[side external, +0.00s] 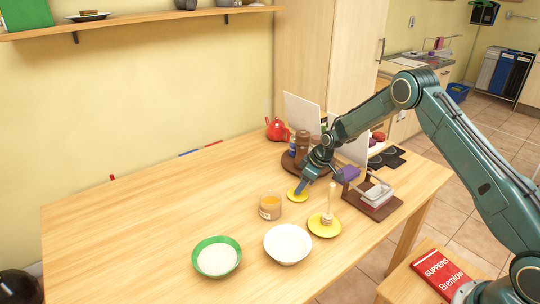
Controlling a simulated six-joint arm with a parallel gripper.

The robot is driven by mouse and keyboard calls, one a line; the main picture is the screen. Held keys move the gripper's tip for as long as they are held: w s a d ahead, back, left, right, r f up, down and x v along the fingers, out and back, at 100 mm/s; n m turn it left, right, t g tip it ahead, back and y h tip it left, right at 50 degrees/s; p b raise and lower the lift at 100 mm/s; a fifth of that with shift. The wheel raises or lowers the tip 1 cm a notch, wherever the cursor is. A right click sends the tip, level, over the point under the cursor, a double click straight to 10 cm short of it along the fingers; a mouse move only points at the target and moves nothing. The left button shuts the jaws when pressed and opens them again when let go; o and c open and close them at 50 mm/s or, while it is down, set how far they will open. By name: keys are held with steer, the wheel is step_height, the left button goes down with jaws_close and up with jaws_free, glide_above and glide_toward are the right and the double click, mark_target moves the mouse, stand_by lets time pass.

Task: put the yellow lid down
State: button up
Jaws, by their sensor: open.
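A yellow lid (297,196) lies flat on the wooden table, to the right of and just behind an open-looking glass jar (269,207) with orange contents. My gripper (301,188) points down right over the lid, its fingertips at or just above it. It is open; the small gap between fingers and lid is too fine to make out. A larger yellow dish (324,228) with an upright wooden-handled tool (328,206) stands nearer the camera, to the right.
A white bowl (288,245) and a green bowl (217,258) with pale contents stand at the front. A wooden rack with a container (372,195) is at the right. A red teapot (277,129) and brown mill (302,149) are behind.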

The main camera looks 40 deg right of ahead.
steer(key=v, duration=1)
steer(key=shift+r, duration=0.1)
stand_by(0.4)
steer(key=s+a+r+m+h, duration=0.1)
steer(key=s+a+r, duration=0.3)
steer(key=s+r, duration=0.5)
steer(key=s+a+r+m, duration=0.1)
steer(key=s+a+r, duration=0.2)
steer(key=s+r, duration=0.65)
steer(key=s+a+r+m, duration=0.1)
steer(key=s+r, duration=0.1)
steer(key=s, duration=0.8)
steer(key=s+a+r+m+t+h, duration=0.1)
steer(key=s+a+r+m, duration=0.1)
steer(key=s, duration=0.8)
steer(key=shift+s+a+r+t, duration=0.3)
steer(key=shift+s+r, duration=0.1)
steer(key=shift+r, duration=0.2)
